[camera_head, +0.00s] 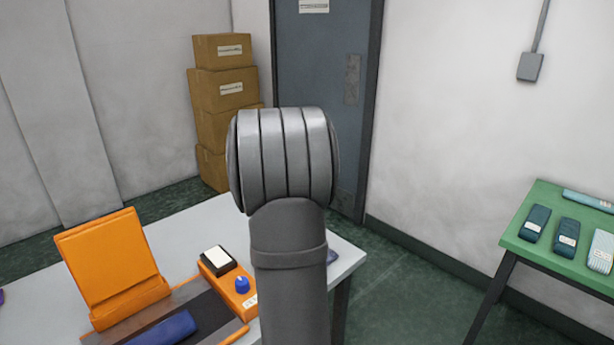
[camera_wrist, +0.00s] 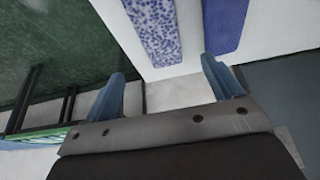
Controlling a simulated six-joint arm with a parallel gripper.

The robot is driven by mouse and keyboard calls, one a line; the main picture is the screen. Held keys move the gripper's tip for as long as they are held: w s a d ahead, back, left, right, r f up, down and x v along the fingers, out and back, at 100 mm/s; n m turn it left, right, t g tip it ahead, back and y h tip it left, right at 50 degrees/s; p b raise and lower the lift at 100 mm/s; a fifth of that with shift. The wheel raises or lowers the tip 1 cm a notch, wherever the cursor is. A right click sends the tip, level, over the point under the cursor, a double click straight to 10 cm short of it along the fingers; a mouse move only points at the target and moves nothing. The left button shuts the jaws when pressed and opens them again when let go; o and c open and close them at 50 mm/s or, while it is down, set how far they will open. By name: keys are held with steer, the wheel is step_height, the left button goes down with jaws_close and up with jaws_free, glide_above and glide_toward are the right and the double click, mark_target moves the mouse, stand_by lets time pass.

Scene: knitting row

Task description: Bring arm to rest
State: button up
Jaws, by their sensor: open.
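My gripper (camera_wrist: 163,85) shows in the wrist view with its two blue fingers spread wide and nothing between them. In the head view my grey arm stands upright in the middle, and the gripper is hidden. Beyond the fingers in the wrist view, a speckled blue-and-white piece (camera_wrist: 152,28) and a plain blue piece (camera_wrist: 222,22) lie on a white surface (camera_wrist: 188,40), apart from the gripper.
The white table (camera_head: 195,232) holds an orange stand (camera_head: 110,262), an orange control box (camera_head: 236,290) with a blue knob, and a dark blue piece (camera_head: 165,329). A green table (camera_head: 522,245) with several folded knits stands right. Boxes (camera_head: 222,85) stand behind. Floor between tables is clear.

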steer(key=x, duration=1.1)
steer(key=shift+s, duration=0.1)
step_height(320, 180, up, 2)
steer(key=shift+r, duration=0.6)
